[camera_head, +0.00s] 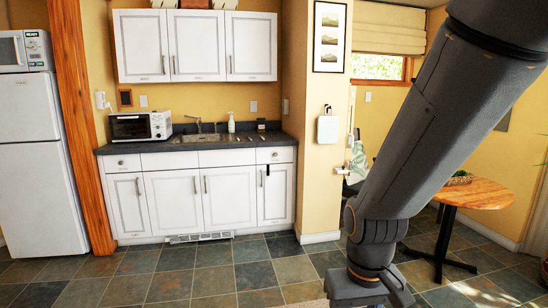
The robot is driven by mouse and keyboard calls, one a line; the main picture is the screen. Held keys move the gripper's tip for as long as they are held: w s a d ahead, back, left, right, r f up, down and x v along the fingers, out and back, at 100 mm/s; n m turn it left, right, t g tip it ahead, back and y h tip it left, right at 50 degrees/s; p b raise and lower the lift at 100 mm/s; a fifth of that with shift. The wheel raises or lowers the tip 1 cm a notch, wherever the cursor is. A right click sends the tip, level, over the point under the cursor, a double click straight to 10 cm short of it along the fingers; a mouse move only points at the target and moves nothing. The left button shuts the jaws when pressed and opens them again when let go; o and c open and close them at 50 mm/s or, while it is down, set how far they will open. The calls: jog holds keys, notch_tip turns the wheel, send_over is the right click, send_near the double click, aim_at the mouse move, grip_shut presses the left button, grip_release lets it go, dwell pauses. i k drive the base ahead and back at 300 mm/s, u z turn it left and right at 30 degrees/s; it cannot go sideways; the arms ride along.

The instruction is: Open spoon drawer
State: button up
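The white kitchen base unit (200,197) stands against the far wall. In its top row are a left drawer front (135,162) with a round knob and a right drawer front (287,155). Both look shut, flush with the unit. A plain white panel (200,159) lies between them. No label shows which drawer is for spoons. My arm comes down across the right side of the view, well in front of the unit.
Slate-tiled floor (209,278) lies clear in front of the unit. A white fridge (38,165) and a wooden post (80,130) stand left. A wall end (322,200) is right of the unit, with a round wooden table (480,194) further right. A toaster oven (140,127) sits on the counter.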

aim_at(279, 154)
jog(key=u, duration=0.2)
jog(key=i, duration=0.95)
jog(key=u, duration=0.25)
jog(key=i, duration=1.75)
jog(key=z, duration=0.45)
jog(key=i, duration=1.4)
jog(key=z, duration=0.35)
